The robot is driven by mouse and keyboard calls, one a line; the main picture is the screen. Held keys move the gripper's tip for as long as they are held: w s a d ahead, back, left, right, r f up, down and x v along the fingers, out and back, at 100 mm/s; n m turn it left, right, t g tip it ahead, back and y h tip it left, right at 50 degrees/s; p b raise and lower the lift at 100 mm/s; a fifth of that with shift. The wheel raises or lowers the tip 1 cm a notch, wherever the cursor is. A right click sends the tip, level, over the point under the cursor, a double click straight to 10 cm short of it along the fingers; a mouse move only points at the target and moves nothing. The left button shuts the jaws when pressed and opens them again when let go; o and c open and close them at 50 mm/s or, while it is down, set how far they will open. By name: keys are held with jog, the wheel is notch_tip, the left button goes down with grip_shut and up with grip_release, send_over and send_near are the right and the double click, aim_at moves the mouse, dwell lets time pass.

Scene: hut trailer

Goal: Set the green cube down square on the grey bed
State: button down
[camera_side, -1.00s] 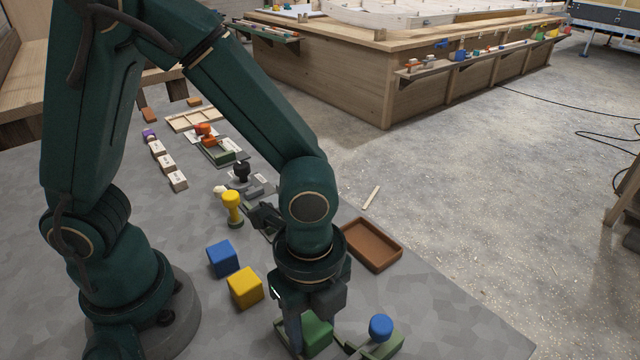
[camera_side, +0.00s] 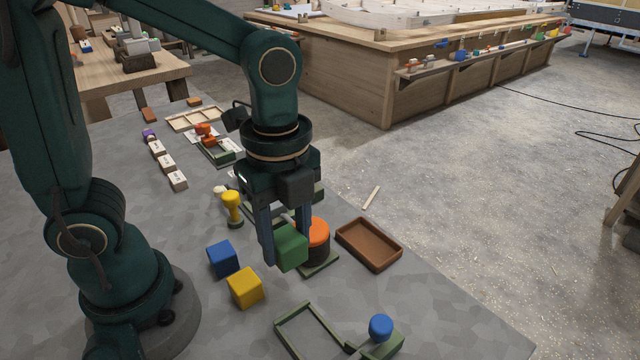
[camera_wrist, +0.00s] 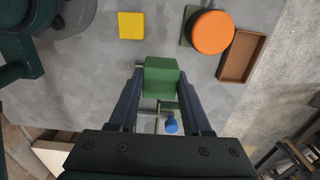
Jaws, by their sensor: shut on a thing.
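The green cube (camera_side: 291,248) is held between the two fingers of my gripper (camera_side: 280,245), above the mat in the side view. In the wrist view the green cube (camera_wrist: 161,77) sits between the fingertips of my gripper (camera_wrist: 161,90). In the side view it partly covers an orange-topped black round thing (camera_side: 318,232) on a green base; the wrist view shows that thing (camera_wrist: 212,32) to the right of the cube. I cannot pick out the grey bed for certain; my gripper hides the area behind it.
A yellow cube (camera_side: 245,288) and a blue cube (camera_side: 223,259) stand left of my gripper. A brown tray (camera_side: 369,244) lies to the right. A green-edged frame (camera_side: 293,318) with a blue knob (camera_side: 381,326) lies in front. A yellow-knobbed piece (camera_side: 232,207) stands behind the blue cube.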

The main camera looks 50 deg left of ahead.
jog(key=w+a+r+m, duration=0.2)
jog(key=a, duration=0.6)
jog(key=w+a+r+m, duration=0.1)
jog(key=w+a+m, duration=0.1)
jog(key=a, duration=0.6)
jog(key=s+a+f+n, duration=0.1)
jog(key=s+a+n, duration=0.4)
jog(key=a, duration=0.7)
jog(key=shift+m, duration=0.5)
jog(key=w+d+f, duration=0.4)
jog(key=w, duration=0.1)
jog(key=w+d+f, duration=0.2)
jog(key=w, duration=0.1)
jog(key=shift+w+d+f, duration=0.2)
jog(key=shift+w+f, duration=0.05)
jog(key=shift+f, duration=2.15)
jog(key=shift+f, duration=0.1)
